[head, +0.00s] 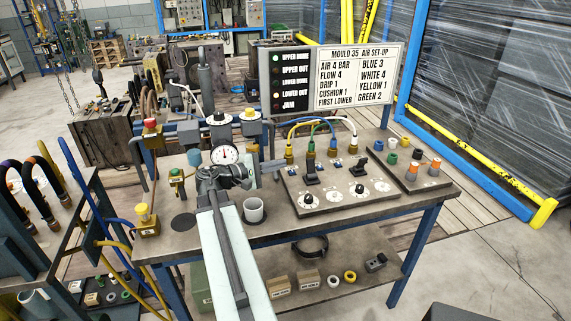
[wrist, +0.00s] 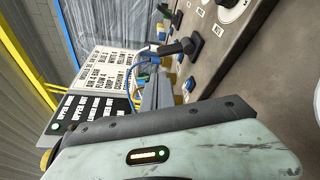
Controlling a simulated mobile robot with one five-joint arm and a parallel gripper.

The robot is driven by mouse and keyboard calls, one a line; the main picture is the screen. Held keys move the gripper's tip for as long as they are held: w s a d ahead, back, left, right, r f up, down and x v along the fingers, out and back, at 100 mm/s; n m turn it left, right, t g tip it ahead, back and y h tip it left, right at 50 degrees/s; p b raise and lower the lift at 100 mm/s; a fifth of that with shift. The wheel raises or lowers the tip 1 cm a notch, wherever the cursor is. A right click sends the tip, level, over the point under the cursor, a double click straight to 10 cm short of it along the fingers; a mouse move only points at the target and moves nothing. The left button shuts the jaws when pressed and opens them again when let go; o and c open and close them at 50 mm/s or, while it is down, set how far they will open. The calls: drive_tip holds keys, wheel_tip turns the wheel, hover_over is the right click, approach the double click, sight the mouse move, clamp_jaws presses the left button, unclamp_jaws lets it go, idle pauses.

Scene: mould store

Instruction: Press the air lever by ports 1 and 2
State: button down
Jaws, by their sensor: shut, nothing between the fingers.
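The black air lever (head: 311,173) by the yellow and green hose ports stands on the sloped panel (head: 290,190) on the bench. The yellow hose port (head: 289,155) and green hose port (head: 310,150) are just behind it. My gripper (head: 281,166) is shut and empty, pointing right, to the left of this lever and apart from it. In the wrist view, turned on its side, my gripper's grey fingers (wrist: 160,90) lie together, and the lever's black handle (wrist: 178,48) shows beyond them. Port numbers are too small to read.
A second black lever (head: 359,167) stands to the right, by the white hose. White dials (head: 308,202) line the panel front. The sign (head: 358,77) lists yellow 1, green 2; only the upper dome lamp (head: 276,58) glows green.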

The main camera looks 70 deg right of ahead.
sight(311, 169)
drive_tip(key=b+x, duration=0.1)
drive_tip(key=x, duration=0.7)
drive_tip(key=shift+s+d+f, duration=0.1)
drive_tip(key=shift+d, duration=0.15)
